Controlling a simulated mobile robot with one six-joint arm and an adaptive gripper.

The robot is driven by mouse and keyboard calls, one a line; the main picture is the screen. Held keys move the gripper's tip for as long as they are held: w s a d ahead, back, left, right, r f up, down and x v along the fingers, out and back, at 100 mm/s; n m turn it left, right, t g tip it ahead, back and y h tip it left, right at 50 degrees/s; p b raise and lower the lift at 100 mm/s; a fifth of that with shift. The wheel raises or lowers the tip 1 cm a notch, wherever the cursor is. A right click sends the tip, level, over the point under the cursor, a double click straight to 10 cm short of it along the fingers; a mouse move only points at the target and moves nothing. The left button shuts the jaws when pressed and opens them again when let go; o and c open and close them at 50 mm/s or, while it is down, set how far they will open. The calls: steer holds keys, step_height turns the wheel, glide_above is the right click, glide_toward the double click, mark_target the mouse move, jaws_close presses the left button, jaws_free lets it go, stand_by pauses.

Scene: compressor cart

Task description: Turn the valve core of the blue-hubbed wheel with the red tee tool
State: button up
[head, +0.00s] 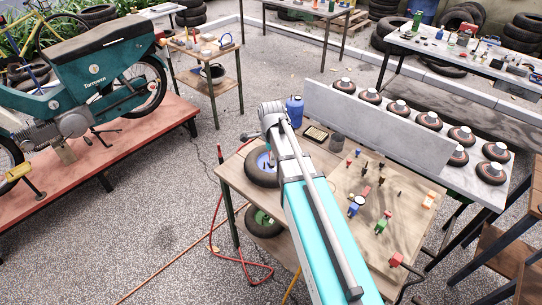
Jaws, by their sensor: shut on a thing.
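The blue-hubbed wheel (259,168) lies at the left end of the wooden cart top (240,187). My arm's upper end stands over its right side and hides part of it, including the valve as far as I can tell. My gripper is not visible; the arm covers the area where it ends. I cannot make out the red tee tool for certain. Small red, blue and green pieces stand on the board on the right half of the cart, too small to identify.
A green-hubbed wheel (264,221) sits below the cart top. A blue bottle (294,110) and a dark tray (316,135) stand behind the arm. A red hose (215,225) lies on the ground at left. A grey panel (380,128) and bench are at right.

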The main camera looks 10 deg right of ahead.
steer(key=shift+r, duration=0.1)
step_height(320, 180, up, 5)
steer(key=p, duration=0.5)
stand_by(0.3)
steer(key=shift+f, duration=0.2)
step_height(320, 180, down, 6)
steer(key=b, duration=0.6)
steer(key=shift+r, duration=0.1)
steer(key=shift+s, duration=0.15)
stand_by(0.3)
